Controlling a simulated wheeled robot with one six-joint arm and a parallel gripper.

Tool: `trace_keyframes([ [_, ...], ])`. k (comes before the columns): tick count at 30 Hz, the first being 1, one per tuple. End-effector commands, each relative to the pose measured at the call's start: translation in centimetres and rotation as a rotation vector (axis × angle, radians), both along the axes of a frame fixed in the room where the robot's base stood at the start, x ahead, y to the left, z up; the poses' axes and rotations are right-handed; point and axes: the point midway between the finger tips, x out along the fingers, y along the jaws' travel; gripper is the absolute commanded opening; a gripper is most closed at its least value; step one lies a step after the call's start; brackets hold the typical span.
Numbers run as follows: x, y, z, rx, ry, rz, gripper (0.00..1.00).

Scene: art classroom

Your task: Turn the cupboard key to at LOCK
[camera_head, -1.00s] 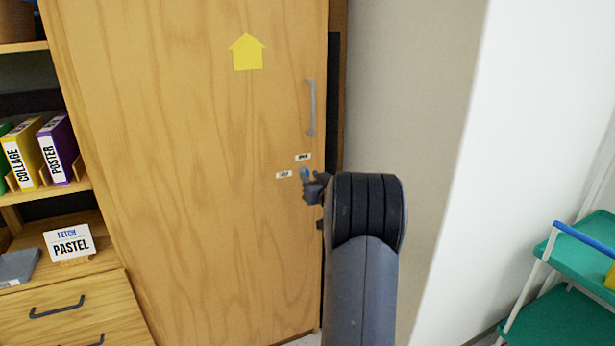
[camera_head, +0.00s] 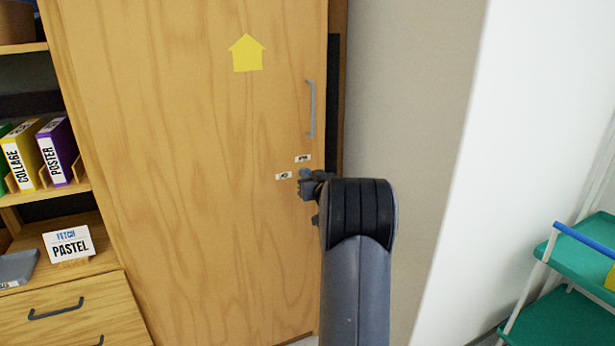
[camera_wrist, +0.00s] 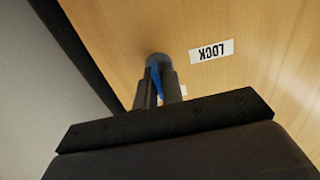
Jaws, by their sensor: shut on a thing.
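The wooden cupboard door (camera_head: 190,200) fills the middle of the head view and is closed. Two small white labels sit by the keyhole, one above (camera_head: 303,158) and one to the left (camera_head: 283,176). In the wrist view one label reads LOCK (camera_wrist: 211,51), upside down. My gripper (camera_head: 308,176) is at the keyhole, and its fingers (camera_wrist: 160,88) are shut on the blue key (camera_wrist: 153,84). The key sits at the round grey lock (camera_wrist: 158,59). My gripper hides most of the key in the head view. The key's exact angle is hard to tell.
A vertical grey handle (camera_head: 311,108) is on the door above the lock. A shelf with binders (camera_head: 55,150) and a PASTEL sign (camera_head: 70,244) stands left. A pale wall (camera_head: 420,120) is close on the right, with a green trolley (camera_head: 575,265) beyond.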

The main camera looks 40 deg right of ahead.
Motion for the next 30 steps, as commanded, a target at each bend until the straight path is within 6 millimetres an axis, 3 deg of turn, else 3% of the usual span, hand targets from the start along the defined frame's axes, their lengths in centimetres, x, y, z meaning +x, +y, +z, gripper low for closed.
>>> trace_keyframes([
  [14,-0.01,0.01,-0.05,-0.045,0.011,0.0,0.0],
  [30,0.03,0.16,-0.29,-0.457,0.11,0.0,0.0],
])
